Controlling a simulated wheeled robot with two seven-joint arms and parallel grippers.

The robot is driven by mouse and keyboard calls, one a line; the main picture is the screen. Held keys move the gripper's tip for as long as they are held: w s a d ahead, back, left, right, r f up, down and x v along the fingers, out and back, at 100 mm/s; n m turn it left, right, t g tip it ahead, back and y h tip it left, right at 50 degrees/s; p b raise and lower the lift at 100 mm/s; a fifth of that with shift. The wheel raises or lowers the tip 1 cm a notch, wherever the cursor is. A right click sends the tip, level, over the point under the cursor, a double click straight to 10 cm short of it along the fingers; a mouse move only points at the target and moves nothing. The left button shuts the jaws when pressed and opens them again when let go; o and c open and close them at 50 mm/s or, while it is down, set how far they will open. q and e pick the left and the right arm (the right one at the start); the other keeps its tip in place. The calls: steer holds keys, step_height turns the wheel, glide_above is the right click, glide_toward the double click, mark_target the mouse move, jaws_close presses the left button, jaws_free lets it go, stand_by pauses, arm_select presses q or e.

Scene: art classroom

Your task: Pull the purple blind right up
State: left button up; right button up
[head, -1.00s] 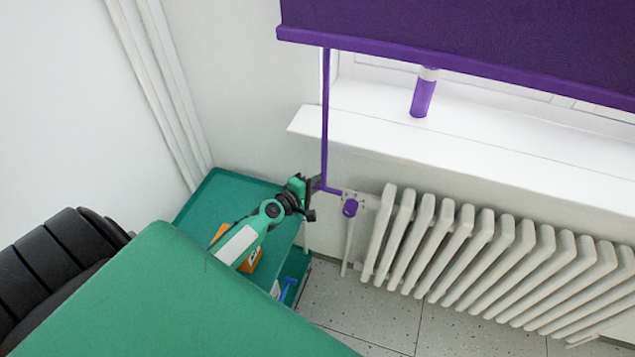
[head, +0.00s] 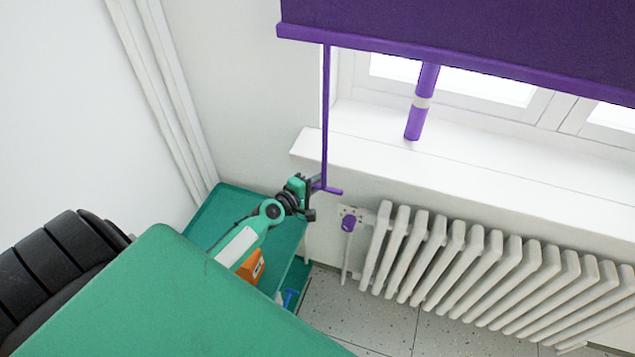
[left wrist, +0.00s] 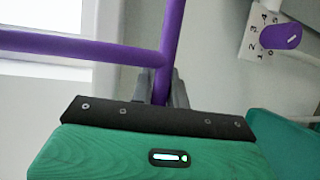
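The purple blind (head: 460,35) hangs across the top right of the head view, its bottom bar above the sill with bright window panes showing below it. A thin purple pull rod (head: 325,115) hangs from the bar's left end and ends in a short crosspiece (head: 332,190). My left gripper (head: 312,187) is at the rod's lower end. In the left wrist view its grey fingers (left wrist: 163,88) are closed on both sides of the rod (left wrist: 172,30), beside the crosspiece (left wrist: 70,48). The blind's top is out of view. My right gripper is not in view.
A white radiator (head: 480,270) with a purple valve knob (head: 348,223) is below. A green shelf unit (head: 225,205) with an orange box (head: 251,266) stands in the corner.

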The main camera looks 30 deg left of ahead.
arm_select(q)
steer(key=o, duration=0.4)
steer(key=shift+c, duration=0.2)
steer(key=shift+f, duration=0.1)
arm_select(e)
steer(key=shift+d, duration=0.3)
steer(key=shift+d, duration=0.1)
arm_select(q)
steer(key=shift+s, duration=0.1)
